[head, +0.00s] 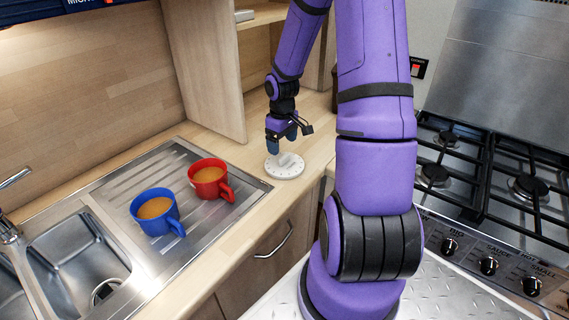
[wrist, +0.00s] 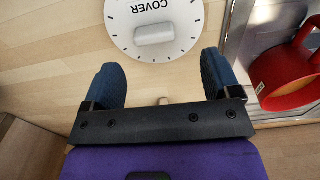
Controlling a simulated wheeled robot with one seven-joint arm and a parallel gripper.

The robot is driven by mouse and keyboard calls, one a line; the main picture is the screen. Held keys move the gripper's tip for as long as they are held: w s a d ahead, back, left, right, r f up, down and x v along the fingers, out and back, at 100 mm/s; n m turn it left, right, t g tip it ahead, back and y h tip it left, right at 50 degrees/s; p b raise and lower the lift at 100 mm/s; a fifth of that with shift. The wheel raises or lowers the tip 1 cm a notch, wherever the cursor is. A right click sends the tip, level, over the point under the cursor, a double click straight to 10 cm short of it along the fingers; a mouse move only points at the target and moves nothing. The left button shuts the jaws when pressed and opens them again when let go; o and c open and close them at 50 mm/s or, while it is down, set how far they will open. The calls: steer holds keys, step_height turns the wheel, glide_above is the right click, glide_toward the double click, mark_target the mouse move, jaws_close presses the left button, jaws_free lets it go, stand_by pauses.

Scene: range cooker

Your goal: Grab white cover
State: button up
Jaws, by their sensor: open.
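The white cover (head: 282,174) is a round flat disc with a raised handle, lying on the wooden worktop to the right of the sink drainer in the head view. In the wrist view the cover (wrist: 178,20) shows the word COVER, dark marks round its edge and a pale block handle (wrist: 153,34). My gripper (head: 281,143) is just above and behind the cover in the head view. In the wrist view its two blue fingers (wrist: 161,62) are spread apart with nothing between them. The cover's handle lies beyond the fingertips, roughly between their lines. Part of the cover is cut off by the top edge there.
A red mug (head: 209,180) and a blue mug (head: 156,212) with brown drink stand on the steel drainer (head: 150,180). The red mug (wrist: 285,78) is right of my fingers in the wrist view. A wooden cabinet panel (head: 205,65) rises behind. A gas hob (head: 480,175) is right.

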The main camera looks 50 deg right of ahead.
mark_target(284, 156)
steer(key=shift+s+d+f, duration=0.1)
steer(key=shift+d+f, duration=0.1)
steer(key=shift+f, duration=1.2)
steer(key=shift+d+f, duration=0.15)
steer(key=shift+f, duration=1.25)
steer(key=c, duration=1)
